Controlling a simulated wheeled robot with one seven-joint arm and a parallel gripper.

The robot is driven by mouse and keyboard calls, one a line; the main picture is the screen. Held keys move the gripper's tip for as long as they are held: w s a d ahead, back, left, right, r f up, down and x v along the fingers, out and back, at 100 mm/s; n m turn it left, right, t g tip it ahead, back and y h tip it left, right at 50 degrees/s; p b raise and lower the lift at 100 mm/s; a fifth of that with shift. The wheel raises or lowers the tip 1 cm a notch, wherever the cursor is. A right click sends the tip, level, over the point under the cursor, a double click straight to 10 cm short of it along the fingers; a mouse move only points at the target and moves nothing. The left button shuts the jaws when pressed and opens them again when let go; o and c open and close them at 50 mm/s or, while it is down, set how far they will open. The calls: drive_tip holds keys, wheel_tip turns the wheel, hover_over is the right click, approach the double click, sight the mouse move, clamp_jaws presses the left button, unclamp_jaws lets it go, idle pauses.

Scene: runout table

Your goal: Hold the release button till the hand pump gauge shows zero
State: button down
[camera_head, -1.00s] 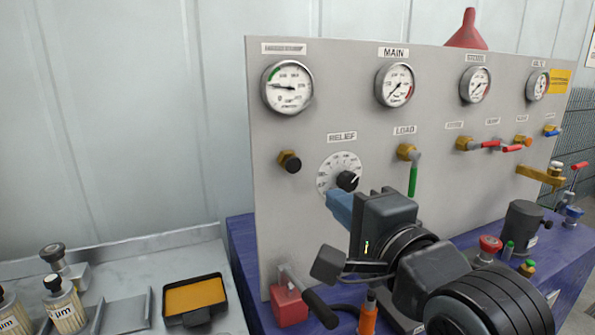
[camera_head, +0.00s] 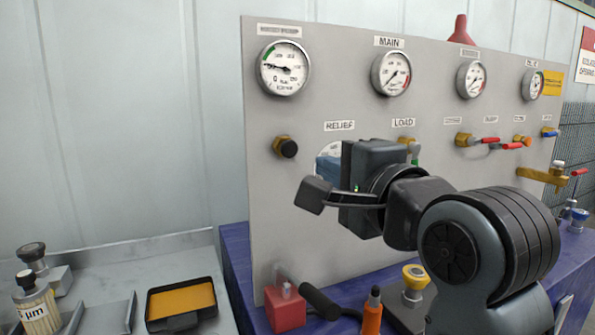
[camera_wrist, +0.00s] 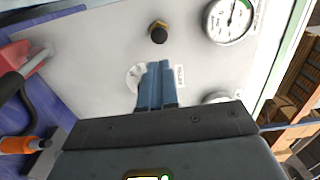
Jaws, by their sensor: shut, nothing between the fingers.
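The leftmost gauge (camera_head: 283,67), with a label too blurred to read, has its needle pointing left, apart from the 0 mark low on its face. It also shows in the wrist view (camera_wrist: 229,19). Below it, a black round button in a brass collar (camera_head: 287,147) sticks out of the grey panel; the wrist view shows it whole (camera_wrist: 158,33). My gripper (camera_head: 327,165) has its blue fingers shut and empty. They are in front of the RELIEF dial, right of and a little below the button, apart from it. In the wrist view the fingertips (camera_wrist: 158,66) lie just below the button.
The red hand pump block (camera_head: 285,313) with a black handle stands at the panel's foot, beside an orange-handled tool (camera_head: 372,314). The RELIEF dial (camera_wrist: 134,77) is mostly hidden by my gripper. Valves with coloured levers sit farther right. The panel left of the button is clear.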

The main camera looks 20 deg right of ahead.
sight(290, 148)
drive_tip(key=shift+f+b, duration=0.2)
drive_tip(key=shift+b, duration=0.3)
drive_tip(key=w, duration=0.3)
drive_tip(key=w+p, duration=0.1)
drive_tip(key=w, duration=0.3)
drive_tip(key=w+p, duration=0.1)
drive_tip(key=w, duration=0.2)
drive_tip(key=shift+w+r, duration=0.15)
drive_tip(key=shift+r, duration=0.1)
drive_tip(key=shift+w+f, duration=0.1)
drive_tip(key=shift+w, duration=0.55)
drive_tip(key=shift+w, duration=0.1)
